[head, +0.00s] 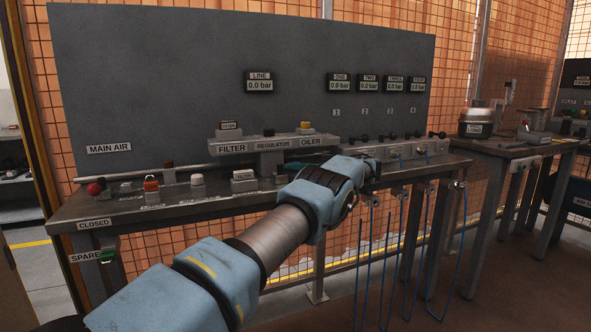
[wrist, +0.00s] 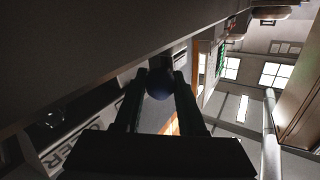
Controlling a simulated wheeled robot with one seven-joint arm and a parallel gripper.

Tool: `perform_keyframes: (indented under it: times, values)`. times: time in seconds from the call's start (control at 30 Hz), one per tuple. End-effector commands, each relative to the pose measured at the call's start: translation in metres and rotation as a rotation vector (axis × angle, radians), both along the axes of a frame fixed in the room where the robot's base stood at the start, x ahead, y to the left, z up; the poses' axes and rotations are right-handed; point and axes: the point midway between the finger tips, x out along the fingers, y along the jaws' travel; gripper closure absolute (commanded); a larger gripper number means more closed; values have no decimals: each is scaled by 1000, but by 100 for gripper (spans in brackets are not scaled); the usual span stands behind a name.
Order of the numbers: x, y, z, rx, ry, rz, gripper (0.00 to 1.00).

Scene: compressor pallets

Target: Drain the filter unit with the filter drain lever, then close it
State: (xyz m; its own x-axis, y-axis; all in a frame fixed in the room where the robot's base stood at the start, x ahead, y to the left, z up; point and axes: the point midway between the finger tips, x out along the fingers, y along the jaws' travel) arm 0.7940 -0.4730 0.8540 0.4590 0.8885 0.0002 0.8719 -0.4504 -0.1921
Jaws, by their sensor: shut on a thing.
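The filter unit (head: 231,149) stands on the bench in front of the grey panel, left of the regulator and oiler blocks. In the wrist view my gripper (wrist: 160,84) is shut on a dark blue ball knob (wrist: 159,90), with one finger on each side of it. I cannot read a label that shows whether this knob is the filter drain lever. In the head view my arm reaches over the front of the bench, and the fingers and knob cannot be made out clearly.
The LINE gauge (head: 259,86) reads 0.0 bar. A red knob (head: 94,189) sits by the CLOSED label (head: 95,223). Several small valves line the bench front, and blue hoses (head: 400,235) hang below. A side table (head: 520,148) with a pot stands right.

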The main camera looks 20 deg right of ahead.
Motion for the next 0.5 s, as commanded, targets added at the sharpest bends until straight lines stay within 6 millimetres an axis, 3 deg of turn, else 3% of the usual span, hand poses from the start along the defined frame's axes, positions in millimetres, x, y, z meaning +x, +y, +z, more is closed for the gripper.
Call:
perform_keyframes:
  times: [0.47, 0.5]
  values:
    - [1, 1, 2, 0, -3, 4, 100]
    - [1, 1, 2, 0, -3, 4, 58]
